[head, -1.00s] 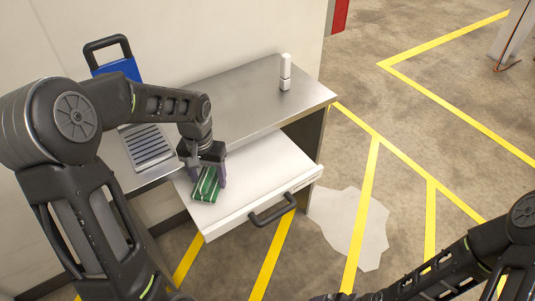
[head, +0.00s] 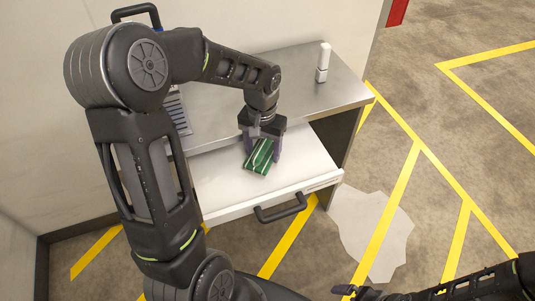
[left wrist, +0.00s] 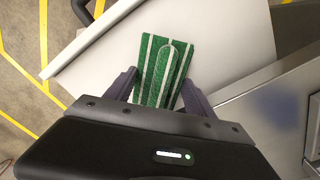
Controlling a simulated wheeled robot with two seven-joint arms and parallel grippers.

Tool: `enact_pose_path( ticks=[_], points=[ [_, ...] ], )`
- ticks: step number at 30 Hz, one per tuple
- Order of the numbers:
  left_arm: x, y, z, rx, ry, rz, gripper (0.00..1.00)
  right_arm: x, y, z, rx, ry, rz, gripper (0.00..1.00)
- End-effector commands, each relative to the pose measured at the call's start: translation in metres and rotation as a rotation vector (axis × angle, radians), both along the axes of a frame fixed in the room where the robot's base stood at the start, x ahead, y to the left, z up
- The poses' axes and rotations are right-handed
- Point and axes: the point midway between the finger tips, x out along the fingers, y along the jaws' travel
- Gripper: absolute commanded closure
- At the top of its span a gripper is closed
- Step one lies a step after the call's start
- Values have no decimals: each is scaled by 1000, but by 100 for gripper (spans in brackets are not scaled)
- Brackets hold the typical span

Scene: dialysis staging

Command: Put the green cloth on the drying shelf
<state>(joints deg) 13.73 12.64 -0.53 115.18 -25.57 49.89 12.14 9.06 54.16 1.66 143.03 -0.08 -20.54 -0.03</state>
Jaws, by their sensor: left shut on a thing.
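The green cloth (head: 258,156) has white stripes and looks like a folded pad. My left gripper (head: 262,148) points down and is shut on it, over the white pulled-out drawer or shelf (head: 220,185). I cannot tell whether the cloth touches that surface. In the left wrist view the cloth (left wrist: 165,60) lies between the two fingers of the left gripper (left wrist: 158,88). A grey slatted rack (head: 178,110), perhaps the drying shelf, is on the counter at left, mostly hidden behind my left arm. My right gripper (head: 346,291) is at the bottom edge, its jaws unclear.
The metal counter (head: 305,85) bears a white bottle (head: 323,62) at its back right; its middle is clear. The pulled-out surface has a dark handle (head: 280,207) in front. A pale puddle-like patch (head: 372,228) lies on the floor. A black handle (head: 137,12) rises behind my left arm.

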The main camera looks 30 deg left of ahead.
Motion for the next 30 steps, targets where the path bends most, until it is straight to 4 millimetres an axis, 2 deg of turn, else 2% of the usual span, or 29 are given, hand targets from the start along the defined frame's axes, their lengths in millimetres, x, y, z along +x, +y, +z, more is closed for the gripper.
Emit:
enact_pose_path(
  ticks=[1, 5, 19, 20, 23, 30],
  points=[
    [-3, 0, -19, -1, 3, 1, 70, 1, 0, -17, 0, -1, 0, 0],
    [-7, -1, -35, 0, 2, 2, 70, 0, 0, -29, -1, 0, 0, 0],
    [-8, -2, -40, 0, 2, 1, 70, 0, 0, -32, -1, 0, 1, 0],
    [-8, -2, -38, 0, 1, 1, 35, 0, -1, -30, -1, 0, 1, 0],
    [-8, -2, -38, 0, 2, 1, 28, 0, -1, -30, -1, 0, 1, 0],
    [-8, -2, -37, 0, 2, 1, 28, 0, -1, -29, -1, 0, 1, 0]
  ],
)
